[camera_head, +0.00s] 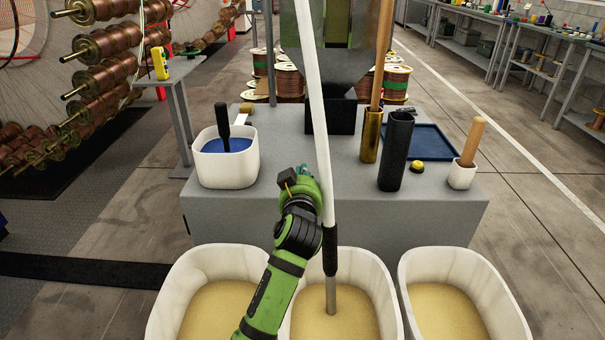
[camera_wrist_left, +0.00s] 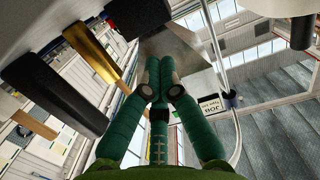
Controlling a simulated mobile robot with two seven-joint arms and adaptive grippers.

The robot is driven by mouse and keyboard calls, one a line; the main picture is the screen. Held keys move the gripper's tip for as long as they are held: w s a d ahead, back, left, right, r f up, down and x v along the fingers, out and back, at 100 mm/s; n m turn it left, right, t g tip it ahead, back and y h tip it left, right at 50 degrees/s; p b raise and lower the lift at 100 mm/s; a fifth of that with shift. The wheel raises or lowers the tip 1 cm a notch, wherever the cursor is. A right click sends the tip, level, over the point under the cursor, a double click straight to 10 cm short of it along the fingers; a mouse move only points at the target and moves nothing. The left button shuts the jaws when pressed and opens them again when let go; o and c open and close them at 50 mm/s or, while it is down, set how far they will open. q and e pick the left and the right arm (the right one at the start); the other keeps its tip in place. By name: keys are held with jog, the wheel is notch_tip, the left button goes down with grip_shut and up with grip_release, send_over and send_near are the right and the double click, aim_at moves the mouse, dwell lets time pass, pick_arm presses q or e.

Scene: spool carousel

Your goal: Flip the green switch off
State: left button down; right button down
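I cannot make out a green switch in either view. My left gripper (camera_head: 303,171) is over the front middle of the grey workbench (camera_head: 260,215), beside a long white pole; my forearm and wrist hide part of the bench there. In the left wrist view its dark green fingers (camera_wrist_left: 160,76) draw together at their tips, with nothing visible held between them. My right gripper is in neither view.
A white tub with blue contents (camera_head: 225,168) stands left of the gripper. A black cylinder (camera_head: 396,150), a brass holder (camera_head: 371,138), a yellow button (camera_head: 417,167) and a small white cup (camera_head: 462,175) stand right. White bins of yellow grains (camera_head: 455,262) line the front.

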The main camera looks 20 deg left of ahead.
pick_arm(q)
jog(key=x, duration=0.6)
jog(key=shift+w+a, duration=0.1)
jog(key=shift+w, duration=0.05)
notch_tip(320, 180, down, 3)
jog(key=shift+r, duration=0.1)
jog(key=shift+w+f, duration=0.1)
jog(key=shift+f, duration=0.45)
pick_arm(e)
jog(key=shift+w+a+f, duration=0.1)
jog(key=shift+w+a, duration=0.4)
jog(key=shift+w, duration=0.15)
